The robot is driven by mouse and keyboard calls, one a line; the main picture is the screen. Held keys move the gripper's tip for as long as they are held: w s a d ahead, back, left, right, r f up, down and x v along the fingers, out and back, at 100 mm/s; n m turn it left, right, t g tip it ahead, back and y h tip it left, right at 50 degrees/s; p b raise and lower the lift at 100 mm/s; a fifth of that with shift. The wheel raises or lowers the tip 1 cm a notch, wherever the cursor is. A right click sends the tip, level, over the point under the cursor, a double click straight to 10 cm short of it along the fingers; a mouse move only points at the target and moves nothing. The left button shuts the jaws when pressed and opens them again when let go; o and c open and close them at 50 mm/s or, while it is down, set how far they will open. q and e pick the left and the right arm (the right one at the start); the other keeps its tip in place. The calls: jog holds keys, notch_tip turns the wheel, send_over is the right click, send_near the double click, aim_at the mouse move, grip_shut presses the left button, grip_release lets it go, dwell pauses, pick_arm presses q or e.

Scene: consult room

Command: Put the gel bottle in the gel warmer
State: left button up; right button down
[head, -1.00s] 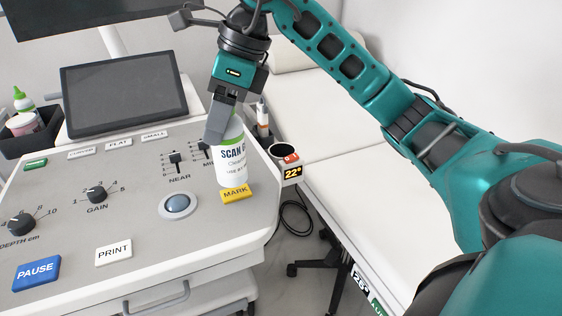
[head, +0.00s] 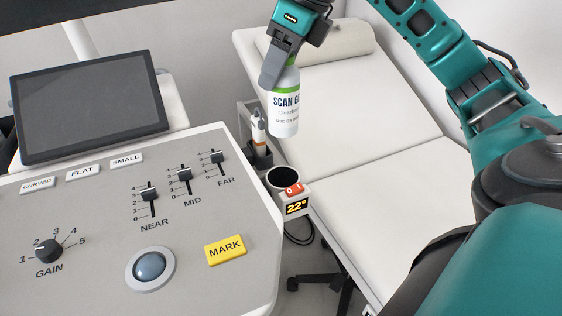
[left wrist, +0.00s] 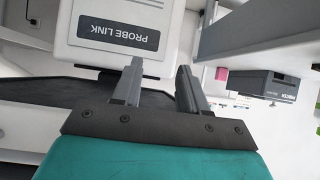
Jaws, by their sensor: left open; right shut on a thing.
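The gel bottle (head: 284,112), white with a green band and "SCAN GEL" lettering, hangs upright in my right gripper (head: 279,68). That gripper is shut on its upper part, and the bottle's top is partly hidden by the fingers. The gel warmer (head: 296,205) is a small white unit with a round dark opening, an orange switch and a "22°" display, at the console's right edge. The bottle is above and beyond the warmer's opening, apart from it. My left gripper (left wrist: 157,84) shows in the left wrist view, open and empty, near a white "PROBE LINK" panel (left wrist: 118,35).
The console (head: 100,235) with sliders, a trackball and a yellow MARK key (head: 226,249) fills the left. A probe holder (head: 259,150) stands behind the warmer. The white couch (head: 390,190) lies to the right. A dark monitor (head: 88,100) stands at the back left.

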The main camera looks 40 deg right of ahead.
pick_arm(q)
jog(key=f+b, duration=0.2)
jog(key=d+f+b, duration=0.1)
jog(key=f+b, duration=0.1)
jog(key=b, duration=0.1)
jog(key=shift+w+f+b, duration=0.15)
jog(key=shift+f+b, duration=0.05)
jog(key=shift+b, duration=0.1)
pick_arm(e)
notch_tip(320, 180, down, 19)
jog(key=shift+f, duration=0.1)
jog(key=shift+f, duration=0.2)
pick_arm(q)
jog(key=shift+d+f, duration=0.1)
pick_arm(e)
jog(key=c, duration=0.6)
grip_release()
jog(key=shift+c, duration=0.2)
jog(key=shift+r, duration=0.2)
pick_arm(q)
jog(key=shift+r+p, duration=0.6)
jog(key=shift+r, duration=0.15)
pick_arm(e)
jog(key=v, duration=1.2)
